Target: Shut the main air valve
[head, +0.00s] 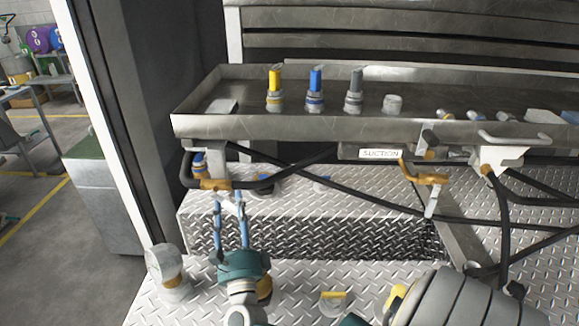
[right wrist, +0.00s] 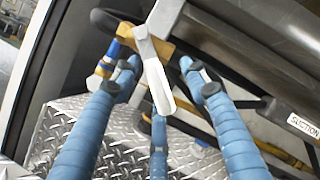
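A brass valve (head: 214,184) hangs under the left end of the metal tray, on a black hose. In the right wrist view the brass valve body (right wrist: 158,46) carries a pale lever handle (right wrist: 156,82) that points down toward my gripper. My right gripper (head: 228,202) is just below this valve with its blue fingers spread. In the right wrist view the open right gripper (right wrist: 160,72) has the lever between its two upper fingers, with visible gaps on both sides. Contact with the lower finger cannot be told. My left gripper is not in view.
A second brass valve (head: 425,176) hangs farther right, near the SUCTION label (head: 380,153). The metal tray (head: 290,127) holds several coloured fittings above. Black hoses cross below it. A diamond-plate step (head: 310,240) lies beneath, and a dark door frame stands at left.

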